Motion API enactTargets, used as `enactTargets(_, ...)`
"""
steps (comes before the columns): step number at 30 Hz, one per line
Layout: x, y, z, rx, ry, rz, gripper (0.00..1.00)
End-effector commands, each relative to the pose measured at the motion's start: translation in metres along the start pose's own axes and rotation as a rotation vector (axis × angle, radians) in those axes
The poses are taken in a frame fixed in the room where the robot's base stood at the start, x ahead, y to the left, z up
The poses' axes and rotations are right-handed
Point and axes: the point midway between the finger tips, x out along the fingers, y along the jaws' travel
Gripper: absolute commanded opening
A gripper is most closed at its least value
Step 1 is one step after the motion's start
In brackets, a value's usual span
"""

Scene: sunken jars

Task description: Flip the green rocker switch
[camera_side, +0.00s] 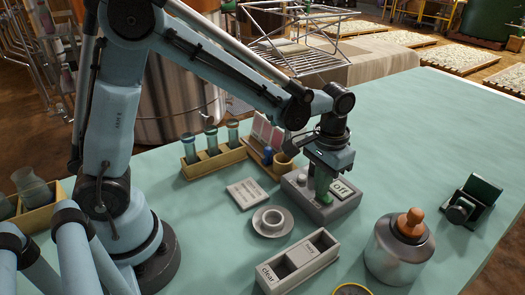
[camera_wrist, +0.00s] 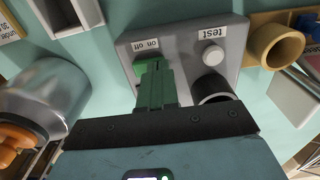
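The green rocker switch (camera_wrist: 146,66) shows in the wrist view on a grey control box (camera_wrist: 183,48), beside a white "on off" label (camera_wrist: 145,44). My gripper (camera_wrist: 156,78) has green fingers that look shut together, with their tips at the rocker and covering part of it. I cannot tell whether they touch it or which way the rocker is tilted. In the side view my gripper (camera_side: 322,192) points down over the grey box (camera_side: 318,209), and its fingers hide the rocker there. Nothing is seen held.
The box also carries a white button (camera_wrist: 212,55), a "test" label (camera_wrist: 212,33) and a black round part (camera_wrist: 212,87).

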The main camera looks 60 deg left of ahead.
Motion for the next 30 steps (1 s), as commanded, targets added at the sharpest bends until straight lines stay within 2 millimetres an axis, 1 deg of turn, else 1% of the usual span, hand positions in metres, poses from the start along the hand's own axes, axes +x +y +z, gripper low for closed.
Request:
enactTargets(5,0.001,0.000,0.000,0.000,0.000,0.001,0.00)
enactTargets(8,-0.004,0.000,0.000,0.000,0.000,0.001,0.00)
enactTargets(30,-0.057,0.000,0.000,0.000,0.000,0.000,0.00)
